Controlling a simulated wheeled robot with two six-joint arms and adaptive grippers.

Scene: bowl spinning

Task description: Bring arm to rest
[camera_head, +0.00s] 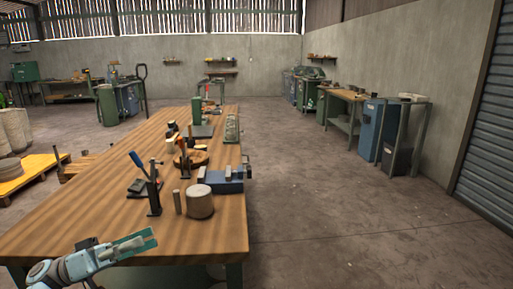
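My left gripper (145,243) shows at the bottom left, over the near edge of the wooden workbench (85,215). It points to the right, with a teal finger face showing. Its fingers overlap from this angle, so I cannot tell whether it is open or shut. I see nothing held in it. My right gripper is not in view. No bowl can be made out clearly on the bench.
A pale cylinder (199,203), a blue vise (221,181), a blue-handled clamp (153,187) and a round wooden disc (191,158) stand on the bench, with several smaller tools beyond. The bench's near left part is bare. Open floor (330,200) lies to the right.

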